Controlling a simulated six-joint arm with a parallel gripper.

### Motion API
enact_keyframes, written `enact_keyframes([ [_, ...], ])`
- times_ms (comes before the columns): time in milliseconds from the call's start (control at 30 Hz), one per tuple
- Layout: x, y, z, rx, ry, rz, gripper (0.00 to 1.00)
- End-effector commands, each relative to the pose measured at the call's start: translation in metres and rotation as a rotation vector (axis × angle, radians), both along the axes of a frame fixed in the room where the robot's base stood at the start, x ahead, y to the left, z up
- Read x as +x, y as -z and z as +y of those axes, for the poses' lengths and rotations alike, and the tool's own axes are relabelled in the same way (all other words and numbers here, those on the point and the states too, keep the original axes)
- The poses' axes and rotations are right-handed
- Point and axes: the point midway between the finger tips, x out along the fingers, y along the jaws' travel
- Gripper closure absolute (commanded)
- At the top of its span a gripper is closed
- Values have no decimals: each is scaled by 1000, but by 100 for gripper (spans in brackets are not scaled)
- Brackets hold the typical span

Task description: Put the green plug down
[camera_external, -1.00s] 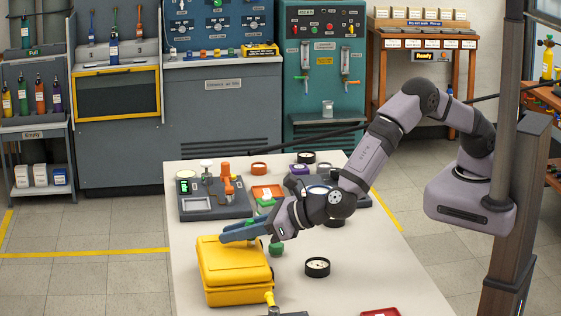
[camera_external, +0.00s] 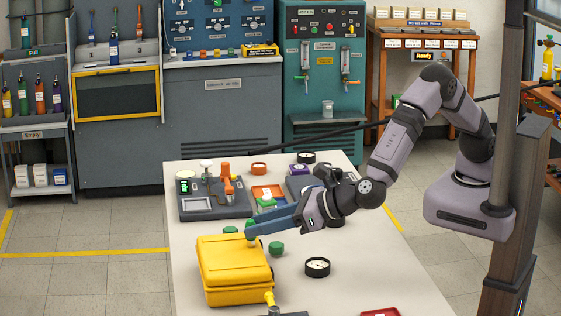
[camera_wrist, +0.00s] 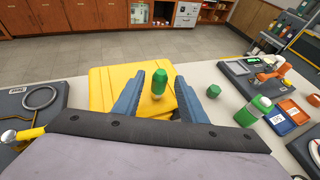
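A green plug (camera_external: 250,227) with a pale lower end is upright at the top of the yellow case (camera_external: 235,280). In the wrist view the plug (camera_wrist: 159,83) appears between my fingers with a gap on each side, against the yellow case (camera_wrist: 103,85). My gripper (camera_wrist: 159,92) is open, its blue fingers apart. In the external view my gripper (camera_external: 252,231) has its tips beside the plug, and I cannot tell how far the fingers reach around it. The contact under the plug is not clear.
Other green pieces (camera_external: 276,248) and (camera_external: 230,229) are on the white table close to the case. A black round gauge (camera_external: 317,267) lies right of it. A grey bench device (camera_external: 208,204) and an orange tray (camera_external: 268,191) stand behind.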

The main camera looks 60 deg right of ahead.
Motion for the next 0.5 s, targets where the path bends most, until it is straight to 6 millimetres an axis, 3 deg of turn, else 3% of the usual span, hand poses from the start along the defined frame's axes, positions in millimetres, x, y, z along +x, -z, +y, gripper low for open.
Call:
enact_keyframes([
  [200,-30,-13,-11,3,-1,-1,62],
  [500,-45,-20,-19,-1,0,0,62],
])
